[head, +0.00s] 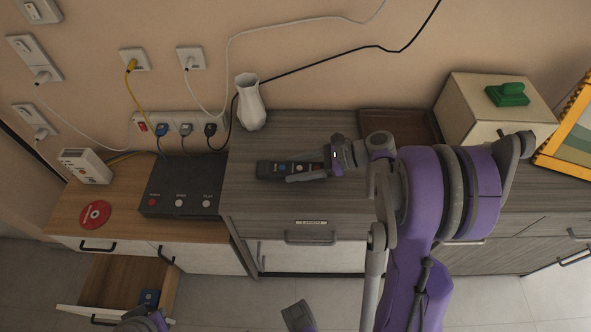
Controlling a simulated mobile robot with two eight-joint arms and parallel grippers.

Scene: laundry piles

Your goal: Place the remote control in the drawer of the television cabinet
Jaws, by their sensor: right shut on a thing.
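The remote control (272,169) is a dark, slim bar with coloured buttons, over the top of the grey wood cabinet (290,205). My right gripper (308,173) is shut on its right end from the right; whether the remote still touches the top is unclear. An open drawer (108,283) with wooden inside and white front sticks out of the lower wooden cabinet (125,222) at the lower left.
A dark console box (183,190), a red disc (95,215) and a white device (85,166) lie on the lower cabinet. A white vase (250,103) stands behind the remote. A cream box (490,110) with a green object (508,94) stands right. Cables hang along the wall.

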